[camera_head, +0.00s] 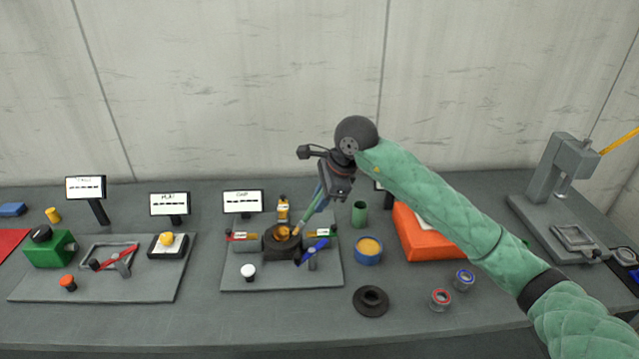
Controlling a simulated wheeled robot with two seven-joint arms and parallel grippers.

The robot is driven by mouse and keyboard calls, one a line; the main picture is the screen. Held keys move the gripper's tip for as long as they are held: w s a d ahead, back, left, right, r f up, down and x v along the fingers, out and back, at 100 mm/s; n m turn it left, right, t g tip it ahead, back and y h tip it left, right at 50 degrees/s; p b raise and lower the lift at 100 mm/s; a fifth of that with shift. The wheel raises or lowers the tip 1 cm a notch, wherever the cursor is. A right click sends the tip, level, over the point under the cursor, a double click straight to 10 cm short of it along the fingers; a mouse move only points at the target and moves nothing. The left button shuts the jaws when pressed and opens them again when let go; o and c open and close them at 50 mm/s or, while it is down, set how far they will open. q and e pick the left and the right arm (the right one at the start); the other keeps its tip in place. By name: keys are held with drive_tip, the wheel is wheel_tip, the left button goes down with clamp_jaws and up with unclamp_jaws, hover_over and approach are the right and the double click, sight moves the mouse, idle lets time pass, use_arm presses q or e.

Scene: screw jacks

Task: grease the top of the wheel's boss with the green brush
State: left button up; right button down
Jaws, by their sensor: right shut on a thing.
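My right gripper (333,188) is shut on a slim brush (317,203) with a blue-green handle. The brush slants down and left, its lower end close to a brass-coloured piece (283,232) on a dark round body (281,245) on the middle station. I cannot tell whether the bristles touch it. A dark flanged disc with a raised hub (371,298), like a wheel with its boss, lies on the table at front centre, apart from the brush. A blue pot (368,256) holds yellow-tan grease. My left gripper is out of view.
The middle station plate (326,279) carries a blue lever (314,250), red and green-ended parts and a white knob (248,272). A green cup (359,212) and orange box (416,237) stand right of it. Another station is left; a grey press (555,180) is right.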

drive_tip(key=shift+r, duration=0.1)
drive_tip(key=shift+s+a, duration=0.15)
drive_tip(key=shift+s, duration=0.15)
drive_tip(key=shift+w, duration=0.1)
drive_tip(key=f, duration=0.1)
drive_tip(key=w+f, duration=0.1)
drive_tip(key=shift+w+a+f, duration=0.3)
drive_tip(key=shift+a, duration=0.05)
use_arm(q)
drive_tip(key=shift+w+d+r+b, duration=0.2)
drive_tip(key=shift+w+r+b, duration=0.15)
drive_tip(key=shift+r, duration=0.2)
use_arm(e)
drive_tip(key=shift+w+a+f, duration=0.2)
drive_tip(key=shift+w+f, duration=0.1)
drive_tip(key=shift+f, duration=0.2)
drive_tip(key=shift+w+a+f, duration=0.2)
drive_tip(key=shift+w+f, duration=0.05)
drive_tip(key=shift+f, duration=0.25)
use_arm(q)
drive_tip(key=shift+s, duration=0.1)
